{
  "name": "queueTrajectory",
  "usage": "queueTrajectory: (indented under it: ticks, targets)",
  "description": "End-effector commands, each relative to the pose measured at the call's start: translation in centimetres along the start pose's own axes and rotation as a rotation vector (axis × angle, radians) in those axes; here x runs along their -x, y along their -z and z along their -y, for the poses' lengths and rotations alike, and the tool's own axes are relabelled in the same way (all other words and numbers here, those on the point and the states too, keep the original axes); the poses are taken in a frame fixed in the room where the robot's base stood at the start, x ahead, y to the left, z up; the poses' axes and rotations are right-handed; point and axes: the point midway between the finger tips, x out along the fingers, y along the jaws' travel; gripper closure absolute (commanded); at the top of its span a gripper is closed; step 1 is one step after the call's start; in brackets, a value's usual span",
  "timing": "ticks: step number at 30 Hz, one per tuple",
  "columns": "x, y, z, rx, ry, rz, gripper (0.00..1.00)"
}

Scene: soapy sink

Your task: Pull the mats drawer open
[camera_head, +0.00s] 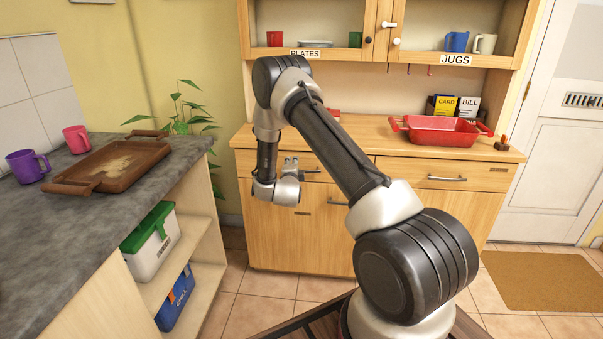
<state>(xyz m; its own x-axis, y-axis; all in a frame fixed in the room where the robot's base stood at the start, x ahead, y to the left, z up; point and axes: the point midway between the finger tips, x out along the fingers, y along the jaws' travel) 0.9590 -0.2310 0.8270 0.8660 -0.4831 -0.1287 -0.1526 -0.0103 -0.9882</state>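The wooden dresser has two drawers under its worktop. The left drawer (345,168) is partly hidden by my arm, and part of its bar handle (312,171) shows just right of my gripper. The right drawer (415,172) has a grey bar handle (447,179) and a small label too small to read. Both drawers look shut. I cannot read which one is the mats drawer. My gripper (291,163) is small in view, in front of the left drawer near its handle. Its fingers are too unclear to tell whether they are open or touching the handle.
A red roasting dish (440,131) and boxes (456,105) stand on the dresser top. Cupboard doors (290,235) lie below the drawers. A grey counter (75,215) at left holds a brown tray (118,162) and mugs. Tiled floor is clear beside a doormat (540,281).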

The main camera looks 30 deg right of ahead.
Motion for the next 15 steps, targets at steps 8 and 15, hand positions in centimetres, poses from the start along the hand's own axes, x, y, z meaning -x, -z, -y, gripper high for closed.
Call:
queueTrajectory:
  ticks: [8, 15]
  targets:
    - [0.8, 2.1, -5.8, -0.086, 0.119, -0.088, 0.64]
    - [-2.4, 2.6, -5.6, -0.093, 0.129, -0.094, 0.64]
